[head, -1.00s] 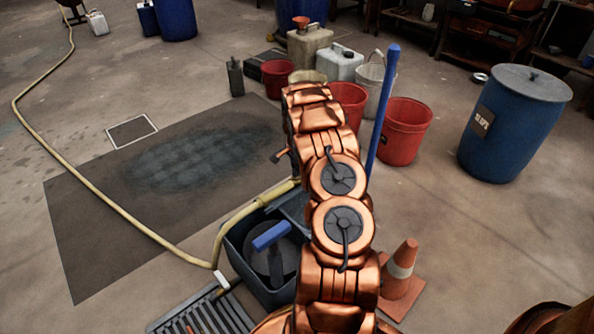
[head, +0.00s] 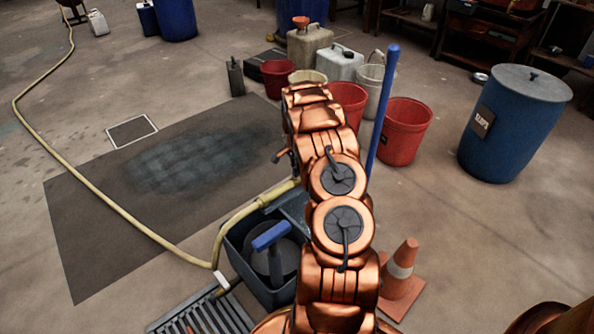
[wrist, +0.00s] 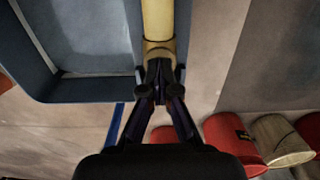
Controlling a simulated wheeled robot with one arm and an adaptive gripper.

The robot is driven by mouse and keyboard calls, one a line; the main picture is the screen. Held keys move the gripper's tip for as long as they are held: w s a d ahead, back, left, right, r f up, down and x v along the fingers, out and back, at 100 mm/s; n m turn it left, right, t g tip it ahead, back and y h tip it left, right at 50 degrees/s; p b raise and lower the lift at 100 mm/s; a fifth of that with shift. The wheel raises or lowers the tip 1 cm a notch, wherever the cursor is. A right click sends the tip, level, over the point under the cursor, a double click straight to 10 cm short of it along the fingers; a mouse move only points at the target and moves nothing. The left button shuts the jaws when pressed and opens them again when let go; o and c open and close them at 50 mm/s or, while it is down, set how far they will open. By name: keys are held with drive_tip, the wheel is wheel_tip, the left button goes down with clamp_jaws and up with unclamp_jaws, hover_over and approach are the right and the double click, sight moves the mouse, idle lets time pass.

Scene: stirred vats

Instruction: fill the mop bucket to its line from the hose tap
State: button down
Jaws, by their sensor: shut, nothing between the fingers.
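The dark blue-grey mop bucket (head: 236,262) stands on the floor at lower centre, partly behind my arm. A blue-handled part (head: 271,236) sits over it. Its rim shows at upper left in the wrist view (wrist: 95,89). The yellow hose (head: 232,222) runs across the floor to the bucket, and its thicker end (head: 278,194) lies over the far rim. In the wrist view, the hose's brass-coloured end (wrist: 158,48) is right at my fingertips. My gripper (wrist: 159,76) is shut and empty. My arm hides it in the head view. No fill line or water level can be made out.
An orange cone (head: 402,268) stands right of the bucket, and a floor grate (head: 205,315) lies at its near left. Red buckets (head: 404,132), a blue pole (head: 384,110) and a blue drum (head: 512,125) stand beyond.

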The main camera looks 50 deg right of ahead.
drive_tip(key=shift+s+a+f, duration=0.1)
drive_tip(key=shift+s+f, duration=0.05)
drive_tip(key=shift+f, duration=0.15)
wheel_tip(320, 180, up, 15)
drive_tip(key=p, duration=0.3)
drive_tip(key=shift+f, duration=0.2)
idle(0.6)
